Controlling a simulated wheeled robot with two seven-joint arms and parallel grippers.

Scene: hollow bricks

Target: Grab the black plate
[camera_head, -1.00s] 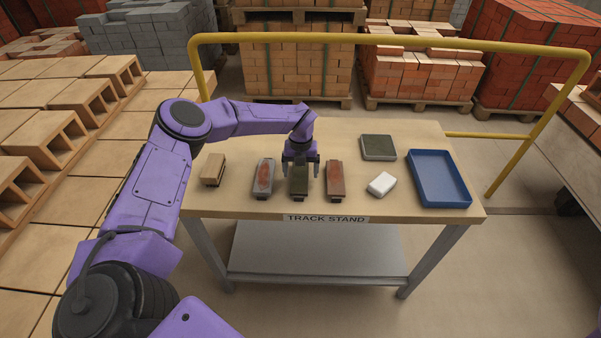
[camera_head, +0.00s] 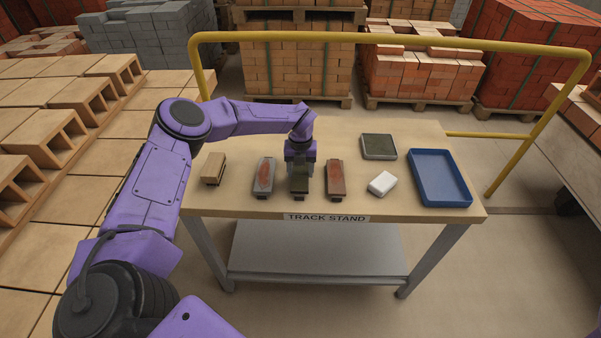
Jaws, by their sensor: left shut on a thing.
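The black plate (camera_head: 299,187) is a dark, slightly greenish narrow block on the table. It lies in the middle of a row of three similar pieces. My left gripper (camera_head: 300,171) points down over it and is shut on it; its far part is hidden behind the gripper. The plate appears still at table height. To its left lies a grey piece with a reddish top (camera_head: 264,177), and to its right a red-brown piece (camera_head: 336,179). My right gripper is not in view.
The table (camera_head: 235,205) also holds a tan brush-like block (camera_head: 213,168), a white block (camera_head: 382,184), a grey-rimmed dark green square pad (camera_head: 379,147) and an empty blue tray (camera_head: 440,178). A yellow rail (camera_head: 390,40) runs behind the table. The table's back middle is clear.

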